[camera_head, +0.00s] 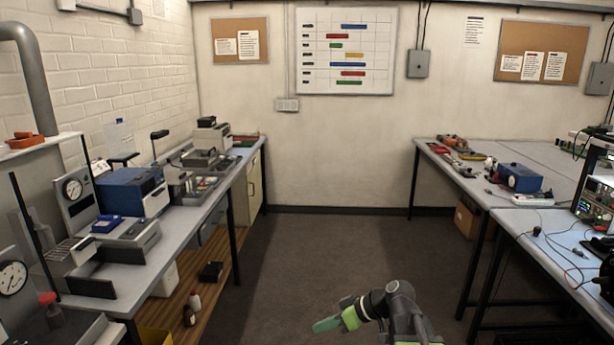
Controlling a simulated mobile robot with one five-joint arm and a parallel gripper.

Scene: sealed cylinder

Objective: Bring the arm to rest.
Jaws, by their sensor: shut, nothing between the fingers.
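My arm shows at the bottom of the head view, right of centre, low over the open floor between the two rows of benches. It is dark grey with bright green parts. My gripper (327,324) points to the left, and its green fingers are together with nothing held between them. It touches no bench or object. The lower part of my arm is cut off by the bottom edge of the picture.
A left bench (184,214) carries a blue machine (132,190) and gauges. A right bench (495,199) carries a blue box (520,178), tools and instruments with cables. The dark floor (310,250) between them is clear up to the back wall.

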